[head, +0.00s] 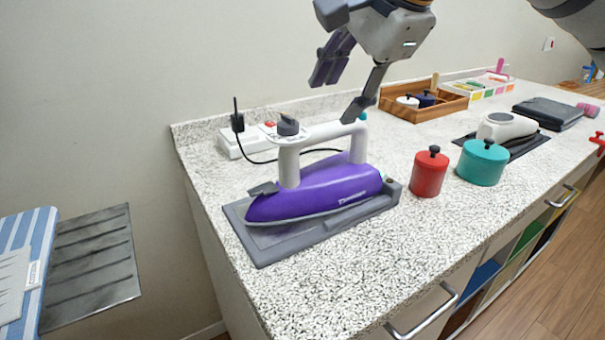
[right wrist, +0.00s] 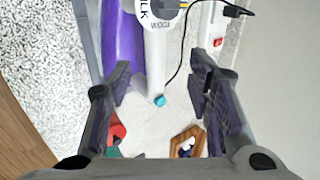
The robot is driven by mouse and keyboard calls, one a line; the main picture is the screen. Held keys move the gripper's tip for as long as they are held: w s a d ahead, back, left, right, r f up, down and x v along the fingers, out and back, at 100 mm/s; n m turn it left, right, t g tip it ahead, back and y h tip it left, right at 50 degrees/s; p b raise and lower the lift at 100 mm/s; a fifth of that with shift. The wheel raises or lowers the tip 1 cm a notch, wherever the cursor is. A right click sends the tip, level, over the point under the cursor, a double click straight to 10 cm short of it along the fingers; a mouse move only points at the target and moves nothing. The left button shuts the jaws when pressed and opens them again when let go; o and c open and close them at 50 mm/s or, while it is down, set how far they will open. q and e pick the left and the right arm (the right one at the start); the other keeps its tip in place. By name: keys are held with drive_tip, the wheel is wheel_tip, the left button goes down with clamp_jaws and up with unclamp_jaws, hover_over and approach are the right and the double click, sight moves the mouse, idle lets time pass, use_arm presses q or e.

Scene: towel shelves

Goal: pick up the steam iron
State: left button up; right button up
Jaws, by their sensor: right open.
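The steam iron (head: 318,188) has a purple body and a white handle. It rests on a grey tray-like base (head: 262,250) near the left end of the speckled counter. My right gripper (head: 340,92) is open and empty in the head view, just above and behind the handle. In the right wrist view, the iron's white handle (right wrist: 157,50) with its teal button lies ahead between the open fingers of the right gripper (right wrist: 163,85), nearer the left finger. The purple body (right wrist: 122,45) shows left of the handle. The left gripper is not in view.
A white power strip (head: 232,146) with a black plug and cord lies behind the iron. A red pot (head: 428,177) and a teal pot (head: 481,166) stand to its right. A wooden crate (head: 400,109) is farther back. The wall is close behind; the counter's front is clear.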

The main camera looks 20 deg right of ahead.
sight(321, 131)
drive_tip(key=x, duration=0.9)
drive_tip(key=shift+s+a+f, duration=0.15)
drive_tip(key=shift+s+f, duration=0.1)
drive_tip(key=shift+s, duration=0.15)
drive_tip(key=shift+w+f, duration=0.25)
drive_tip(key=shift+w, duration=0.05)
clamp_jaws()
drive_tip(key=shift+r, duration=0.1)
